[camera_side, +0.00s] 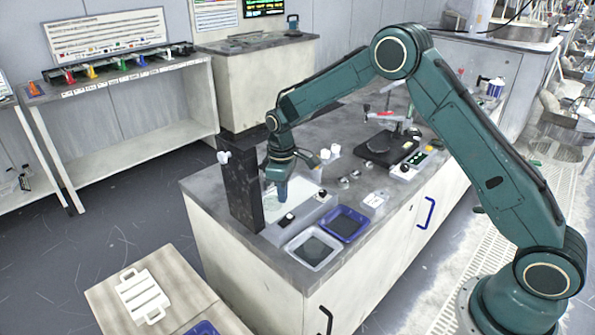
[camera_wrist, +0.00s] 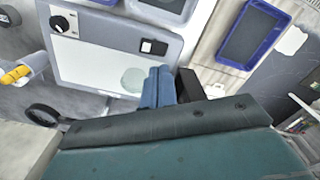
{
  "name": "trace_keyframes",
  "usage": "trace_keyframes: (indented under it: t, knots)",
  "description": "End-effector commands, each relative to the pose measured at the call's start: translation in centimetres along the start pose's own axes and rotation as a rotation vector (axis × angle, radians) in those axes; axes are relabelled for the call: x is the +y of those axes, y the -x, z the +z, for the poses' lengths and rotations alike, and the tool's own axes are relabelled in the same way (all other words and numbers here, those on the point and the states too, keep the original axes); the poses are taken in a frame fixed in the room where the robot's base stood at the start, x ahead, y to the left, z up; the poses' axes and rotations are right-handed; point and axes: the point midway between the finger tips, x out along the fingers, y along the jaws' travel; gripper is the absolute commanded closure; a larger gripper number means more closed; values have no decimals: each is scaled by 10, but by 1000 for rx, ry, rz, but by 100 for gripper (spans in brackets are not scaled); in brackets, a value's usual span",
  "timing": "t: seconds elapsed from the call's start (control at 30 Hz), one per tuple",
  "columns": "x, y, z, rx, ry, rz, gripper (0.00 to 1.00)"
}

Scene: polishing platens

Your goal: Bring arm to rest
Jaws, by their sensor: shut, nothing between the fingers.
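My teal arm reaches in from the right over the grey-topped bench (camera_side: 330,130), bent high at the elbow. My gripper (camera_side: 282,192) points down over a machine with a white plate (camera_side: 305,197), close to a dark upright column (camera_side: 241,190). In the wrist view the blue fingers of my gripper (camera_wrist: 160,86) are together with nothing between them. The white plate (camera_wrist: 90,68) lies beyond them, with a pale green round disc (camera_wrist: 133,79) beside the fingertips. I cannot tell whether the fingertips touch the plate.
A blue tray (camera_side: 361,216) and a grey tray (camera_side: 296,260) sit at the bench's front edge. A black polishing unit (camera_side: 410,152) stands further back, with small pale pieces (camera_side: 348,182) before it. The machine has a knob (camera_wrist: 60,24) and a switch (camera_wrist: 153,46). Above the bench is open air.

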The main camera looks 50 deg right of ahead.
Motion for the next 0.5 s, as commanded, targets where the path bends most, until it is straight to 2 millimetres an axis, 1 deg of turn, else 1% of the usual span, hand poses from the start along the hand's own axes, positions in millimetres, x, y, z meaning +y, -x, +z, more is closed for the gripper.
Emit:
trace_keyframes:
  t: [0.17, 0.37, 0.5]
  knots:
    - [-2, 23, 6, 19, -20, 10, 100]
    - [-9, 68, 22, 55, -61, 27, 100]
    - [-17, 102, 39, 85, -96, 41, 100]
